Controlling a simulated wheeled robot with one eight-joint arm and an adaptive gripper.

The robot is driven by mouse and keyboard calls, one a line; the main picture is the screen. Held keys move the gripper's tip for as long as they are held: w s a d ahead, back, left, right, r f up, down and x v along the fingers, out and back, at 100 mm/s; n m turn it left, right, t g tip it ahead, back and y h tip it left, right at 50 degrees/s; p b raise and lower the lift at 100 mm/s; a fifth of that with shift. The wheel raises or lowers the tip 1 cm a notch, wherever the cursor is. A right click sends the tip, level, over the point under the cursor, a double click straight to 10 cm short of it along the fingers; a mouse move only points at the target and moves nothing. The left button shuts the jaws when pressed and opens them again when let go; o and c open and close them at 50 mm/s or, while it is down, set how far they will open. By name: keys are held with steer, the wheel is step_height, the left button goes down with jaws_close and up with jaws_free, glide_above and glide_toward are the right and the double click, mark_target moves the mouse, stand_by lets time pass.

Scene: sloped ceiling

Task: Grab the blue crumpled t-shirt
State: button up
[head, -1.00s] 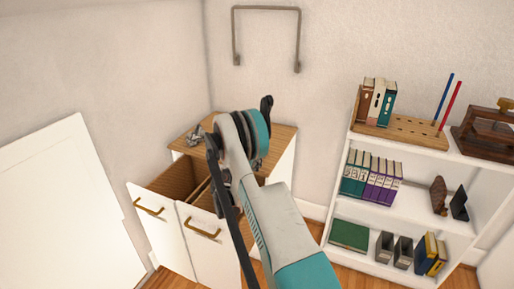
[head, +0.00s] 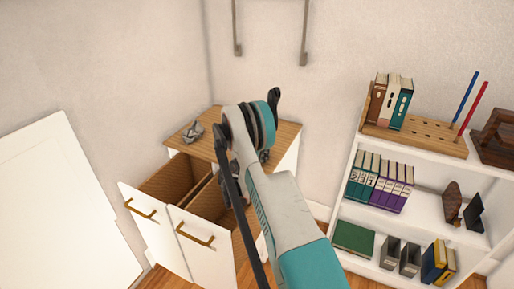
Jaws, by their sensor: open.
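I see no blue t-shirt in the head view. My arm (head: 289,205) rises from the bottom edge to a bend in front of the white cabinet. I cannot make out my gripper; the arm may be hiding it. The cabinet has a wooden top (head: 289,134) and two pulled-out drawers with brass handles. The left drawer (head: 143,222) shows its wooden inside. The right drawer (head: 191,245) is partly covered by my arm, so its contents are hidden. A small grey, irregular object (head: 193,132) lies on the left of the cabinet top.
A white shelf unit (head: 418,221) stands at the right with books, binders (head: 379,180) and a wooden peg board (head: 440,143). A white panel (head: 65,210) leans on the left wall. A metal bracket (head: 304,45) hangs on the back wall. A little wooden floor shows below.

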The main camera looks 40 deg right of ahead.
steer(key=c, duration=1.2)
steer(key=shift+r, duration=0.1)
steer(key=shift+c, duration=0.2)
